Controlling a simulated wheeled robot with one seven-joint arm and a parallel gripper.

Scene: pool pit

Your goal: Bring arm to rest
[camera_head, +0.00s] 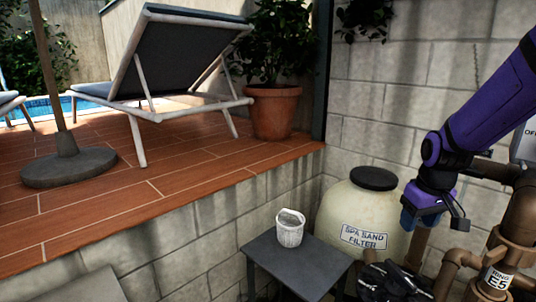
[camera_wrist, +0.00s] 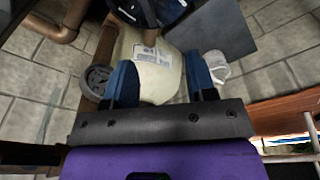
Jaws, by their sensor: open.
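My arm is purple and reaches in from the right in the head view. My gripper (camera_head: 408,222) hangs from it in front of the wall, at the right of the cream sand filter (camera_head: 352,222). In the wrist view my gripper (camera_wrist: 160,72) shows two blue fingers spread wide apart. Nothing is between them but the view of the filter (camera_wrist: 150,52) beyond. My gripper is open and empty.
A white basket (camera_head: 289,229) stands on a small grey table (camera_head: 262,252) left of the filter. Brown pipes (camera_head: 518,220) stand close at the right. A dark, partly hidden item (camera_head: 385,284) lies low in front. A raised tiled deck (camera_head: 160,195) fills the left.

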